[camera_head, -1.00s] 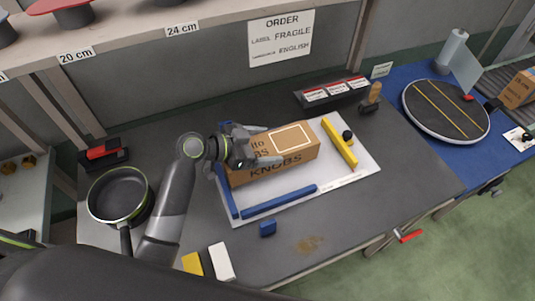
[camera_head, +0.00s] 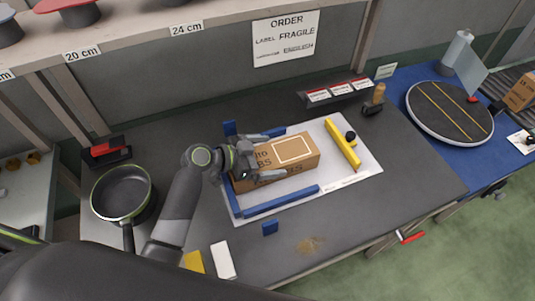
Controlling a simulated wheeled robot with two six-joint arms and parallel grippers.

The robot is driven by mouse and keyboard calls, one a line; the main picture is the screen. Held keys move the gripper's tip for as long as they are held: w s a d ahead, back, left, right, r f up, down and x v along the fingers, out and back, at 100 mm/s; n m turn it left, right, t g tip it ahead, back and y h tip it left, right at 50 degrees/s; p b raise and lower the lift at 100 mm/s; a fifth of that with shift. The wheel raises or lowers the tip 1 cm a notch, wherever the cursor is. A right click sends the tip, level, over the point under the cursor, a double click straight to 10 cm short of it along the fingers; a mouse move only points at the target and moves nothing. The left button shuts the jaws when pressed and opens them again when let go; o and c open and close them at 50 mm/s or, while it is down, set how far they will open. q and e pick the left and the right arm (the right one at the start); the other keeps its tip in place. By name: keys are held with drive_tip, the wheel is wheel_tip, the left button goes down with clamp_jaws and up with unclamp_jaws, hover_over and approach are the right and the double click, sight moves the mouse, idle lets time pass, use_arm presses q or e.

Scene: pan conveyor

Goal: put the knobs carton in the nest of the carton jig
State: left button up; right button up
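The knobs carton (camera_head: 308,156) is a brown box with a pale label frame on top. It lies on the white board of the carton jig (camera_head: 350,186), between the blue front rail (camera_head: 282,201) and the back of the board. The yellow bar (camera_head: 342,144) with a black knob stands to its right, apart from it. My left gripper (camera_head: 268,154) straddles the carton's left part, one finger behind it and one in front. The fingers look spread wider than the carton. My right gripper is not in view.
A frying pan (camera_head: 121,193) stands at the left of the table. A stamp (camera_head: 376,98) and label holder (camera_head: 334,92) stand behind. A round turntable (camera_head: 449,110) is at right.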

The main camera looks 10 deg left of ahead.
use_arm(q)
drive_tip(key=shift+r, duration=0.25)
drive_tip(key=b+v, duration=0.1)
drive_tip(key=v, duration=0.4)
drive_tip(key=b+v, duration=0.1)
drive_tip(key=v, duration=0.4)
drive_tip(key=shift+s+a+f, duration=0.15)
drive_tip(key=shift+a, duration=0.1)
drive_tip(key=shift+v, duration=0.75)
